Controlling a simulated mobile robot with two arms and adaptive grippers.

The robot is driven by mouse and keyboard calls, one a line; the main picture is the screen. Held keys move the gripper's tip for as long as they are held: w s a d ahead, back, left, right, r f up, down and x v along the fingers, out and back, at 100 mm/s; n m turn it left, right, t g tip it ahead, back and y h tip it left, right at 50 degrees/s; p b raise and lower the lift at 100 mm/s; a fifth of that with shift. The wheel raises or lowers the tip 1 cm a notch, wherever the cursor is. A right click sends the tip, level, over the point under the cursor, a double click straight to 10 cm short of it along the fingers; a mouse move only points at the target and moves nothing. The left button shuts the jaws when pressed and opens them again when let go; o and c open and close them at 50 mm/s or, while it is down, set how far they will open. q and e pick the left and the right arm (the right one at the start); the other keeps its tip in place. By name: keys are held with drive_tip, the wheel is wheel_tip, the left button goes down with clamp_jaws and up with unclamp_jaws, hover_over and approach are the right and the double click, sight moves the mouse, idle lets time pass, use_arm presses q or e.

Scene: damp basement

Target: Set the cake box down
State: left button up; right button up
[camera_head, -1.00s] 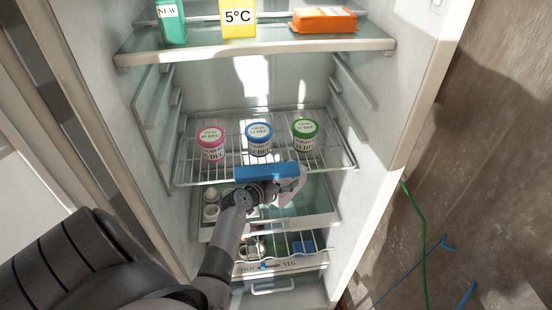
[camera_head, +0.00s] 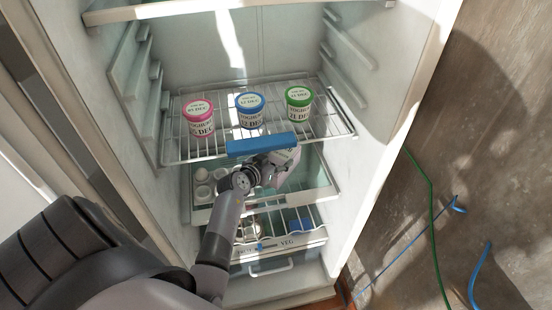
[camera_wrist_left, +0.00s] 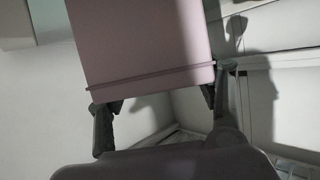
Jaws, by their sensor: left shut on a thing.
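The cake box (camera_wrist_left: 145,45) looks like a dull pink, flat-sided box with a thin rim line in the left wrist view. My left gripper (camera_wrist_left: 160,105) is shut on it, with dark fingers at its two sides near the lower edge. In the head view my left gripper (camera_head: 272,168) is in front of the open fridge, around the front edge of the wire shelf (camera_head: 185,153). The box is mostly hidden there. A blue bar (camera_head: 262,144) shows just above the gripper; I cannot tell what it belongs to. My right gripper is not in view.
Pink (camera_head: 199,118), blue (camera_head: 250,110) and green (camera_head: 298,104) yoghurt tubs stand in a row on the wire shelf. Fridge walls close in both sides. Cables (camera_head: 482,270) hang at right.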

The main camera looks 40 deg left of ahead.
use_arm(q)
drive_tip(key=o, duration=1.2)
drive_tip(key=shift+f, duration=0.1)
drive_tip(key=shift+c, duration=0.2)
drive_tip(key=o, duration=0.4)
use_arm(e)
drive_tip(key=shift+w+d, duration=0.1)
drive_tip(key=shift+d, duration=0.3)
use_arm(q)
drive_tip(key=shift+s+r, duration=0.25)
drive_tip(key=p+v, duration=0.1)
drive_tip(key=v, duration=0.6)
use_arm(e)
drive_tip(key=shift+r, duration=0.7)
